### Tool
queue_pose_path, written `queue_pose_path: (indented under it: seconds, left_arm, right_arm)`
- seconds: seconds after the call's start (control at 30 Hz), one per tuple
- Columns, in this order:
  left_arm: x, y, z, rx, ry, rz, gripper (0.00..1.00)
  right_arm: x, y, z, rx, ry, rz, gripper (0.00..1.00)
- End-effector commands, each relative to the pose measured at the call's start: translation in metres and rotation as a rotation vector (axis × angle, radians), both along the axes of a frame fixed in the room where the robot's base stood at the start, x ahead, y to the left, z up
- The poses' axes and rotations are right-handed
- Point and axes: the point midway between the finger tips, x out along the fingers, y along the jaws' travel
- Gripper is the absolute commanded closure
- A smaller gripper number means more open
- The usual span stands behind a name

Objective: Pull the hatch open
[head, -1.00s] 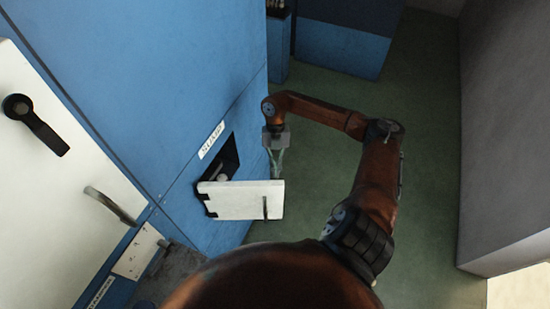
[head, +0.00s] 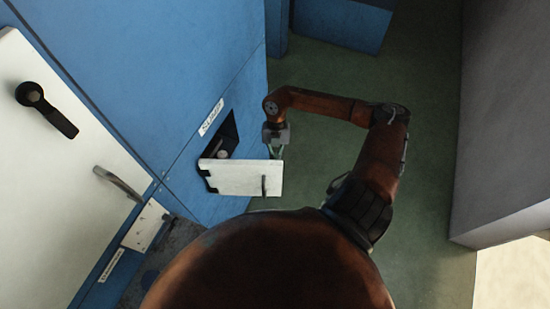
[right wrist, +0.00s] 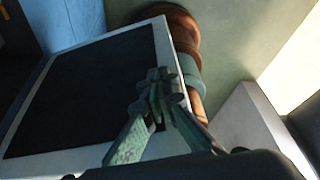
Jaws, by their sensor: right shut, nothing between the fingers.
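The hatch door (head: 235,178) is a small white panel with a grey bar handle (head: 264,186). It stands swung out from the blue wall, hinged at its left edge. The dark opening (head: 229,134) behind it shows, with a small pale round thing inside. My right gripper (head: 276,152) points down at the door's free end, on its far side. In the right wrist view my right gripper (right wrist: 160,92) is shut and empty in front of the door's dark inner face (right wrist: 85,90). Whether it touches the door I cannot tell. My left gripper is out of view.
A large white door (head: 60,170) with a black lever (head: 47,110) and a grey handle (head: 118,184) is at the left. A labelled plate (head: 146,226) sits below it. Green floor (head: 330,85) is clear to the right, up to a grey wall (head: 505,130).

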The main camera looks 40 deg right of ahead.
Motion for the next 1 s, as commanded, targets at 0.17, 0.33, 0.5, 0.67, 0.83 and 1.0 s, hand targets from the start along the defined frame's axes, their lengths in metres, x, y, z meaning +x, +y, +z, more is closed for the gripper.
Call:
queue_pose_path:
  seconds: [0.17, 0.33, 0.5, 0.67, 0.83, 1.0]
  left_arm:
    - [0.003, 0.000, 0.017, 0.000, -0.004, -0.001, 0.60]
    - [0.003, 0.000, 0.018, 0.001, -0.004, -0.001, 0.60]
    - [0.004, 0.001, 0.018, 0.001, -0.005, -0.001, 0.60]
    - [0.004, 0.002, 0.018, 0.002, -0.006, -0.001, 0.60]
    - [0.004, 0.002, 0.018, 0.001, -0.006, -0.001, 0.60]
    - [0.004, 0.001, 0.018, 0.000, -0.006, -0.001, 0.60]
  right_arm:
    - [-0.031, 0.028, 0.004, 0.004, 0.006, -0.059, 1.00]
    - [-0.041, 0.039, 0.002, 0.004, 0.004, -0.063, 1.00]
    - [-0.041, 0.040, 0.002, 0.004, 0.005, -0.064, 1.00]
    - [-0.041, 0.039, 0.002, 0.003, 0.004, -0.063, 1.00]
    - [-0.037, 0.035, 0.013, 0.001, 0.002, -0.063, 1.00]
    - [-0.029, 0.025, 0.043, 0.000, 0.000, -0.063, 1.00]
